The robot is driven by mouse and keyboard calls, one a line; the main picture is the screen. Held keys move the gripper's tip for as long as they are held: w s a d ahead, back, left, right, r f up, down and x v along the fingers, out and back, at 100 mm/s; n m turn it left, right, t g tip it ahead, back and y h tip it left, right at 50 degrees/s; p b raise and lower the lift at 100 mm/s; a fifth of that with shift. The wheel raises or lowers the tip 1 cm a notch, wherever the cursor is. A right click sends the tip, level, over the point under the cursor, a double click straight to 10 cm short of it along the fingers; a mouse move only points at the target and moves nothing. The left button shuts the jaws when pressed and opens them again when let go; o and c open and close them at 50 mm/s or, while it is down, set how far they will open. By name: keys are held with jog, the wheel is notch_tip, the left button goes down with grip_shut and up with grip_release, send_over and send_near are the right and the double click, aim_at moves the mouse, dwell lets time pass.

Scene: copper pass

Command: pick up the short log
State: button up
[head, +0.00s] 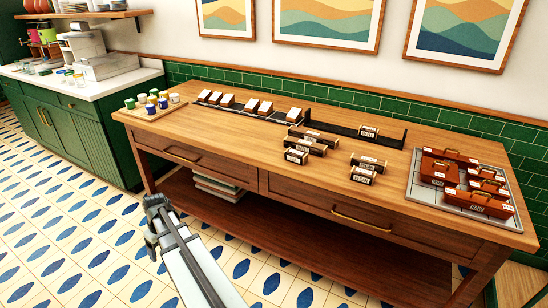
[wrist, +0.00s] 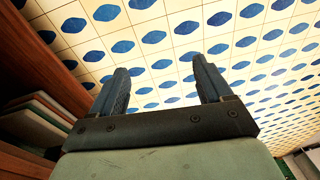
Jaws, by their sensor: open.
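Several small dark brown blocks with white labels lie on the wooden table in the head view. The labels are too small to read surely, so I cannot tell which is the short log. My gripper (head: 156,205) is low in front of the table, over the floor, well away from the blocks. In the wrist view my gripper (wrist: 162,78) has its fingers apart with nothing between them.
The table (head: 230,137) has a dark rack (head: 340,127) at its back. A tray with cups (head: 124,111) stands at its left end. A grey tray (head: 412,190) with red-brown boxes stands at its right. The table's front edge and lower shelf (head: 290,230) are beside my arm.

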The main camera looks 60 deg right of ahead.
jog(key=s+d+r+t, duration=0.1)
jog(key=d+r, duration=0.3)
jog(key=d, duration=0.5)
jog(key=s+d+r, duration=0.1)
jog(key=d+r, duration=0.3)
jog(key=d, duration=0.4)
jog(key=t+h, duration=0.1)
jog(key=t, duration=0.1)
send_near(297, 152)
jog(key=shift+t, duration=0.3)
jog(key=x, duration=1)
jog(key=shift+s+a+f, duration=0.15)
jog(key=shift+s+f, duration=0.05)
jog(key=shift+f, duration=0.2)
jog(key=c, duration=1.1)
